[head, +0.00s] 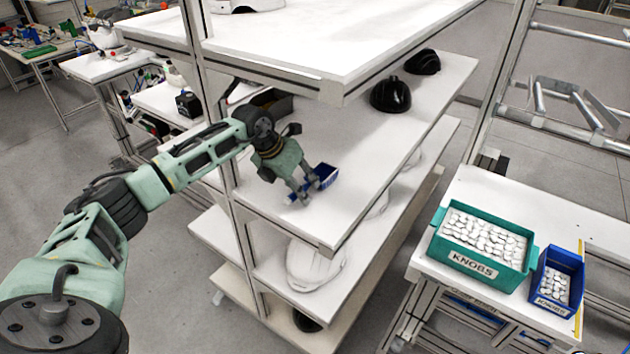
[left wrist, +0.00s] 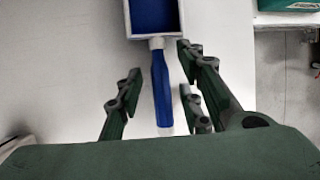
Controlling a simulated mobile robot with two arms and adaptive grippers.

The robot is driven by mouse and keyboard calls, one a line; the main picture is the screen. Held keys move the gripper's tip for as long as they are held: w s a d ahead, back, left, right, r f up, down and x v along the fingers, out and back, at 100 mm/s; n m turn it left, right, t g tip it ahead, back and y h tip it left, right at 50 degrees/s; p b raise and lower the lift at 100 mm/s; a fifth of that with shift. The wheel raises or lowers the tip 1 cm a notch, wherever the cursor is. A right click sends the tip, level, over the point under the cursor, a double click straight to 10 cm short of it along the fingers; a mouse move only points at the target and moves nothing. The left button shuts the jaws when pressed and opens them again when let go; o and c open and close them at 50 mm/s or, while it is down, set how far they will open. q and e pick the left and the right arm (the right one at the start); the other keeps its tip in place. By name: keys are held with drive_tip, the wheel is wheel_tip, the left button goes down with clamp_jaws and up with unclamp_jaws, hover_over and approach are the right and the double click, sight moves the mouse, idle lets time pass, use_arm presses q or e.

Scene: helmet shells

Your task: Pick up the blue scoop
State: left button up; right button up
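The blue scoop (head: 326,177) lies on a white shelf (head: 350,150) of the rack in the head view, partly hidden behind my left gripper (head: 307,194). In the left wrist view the blue scoop (left wrist: 161,85) shows its blue handle and a white-rimmed tray with a blue inside at the top. My left gripper (left wrist: 155,95) is open, with its fingers on either side of the handle. The right fingers look nearer to the handle than the left ones. A gap shows on both sides. My right gripper is not in view.
Black helmet shells (head: 390,94) sit farther back on the same shelf. A white shell (head: 316,264) is on the shelf below. The upper shelf (head: 330,40) overhangs, and a rack post stands near my left arm. A teal KNOBS bin (head: 484,243) and a blue bin (head: 557,281) stand on the right table.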

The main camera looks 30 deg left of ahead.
use_arm(q)
drive_tip(key=shift+f, duration=0.25)
idle(0.3)
clamp_jaws()
idle(0.5)
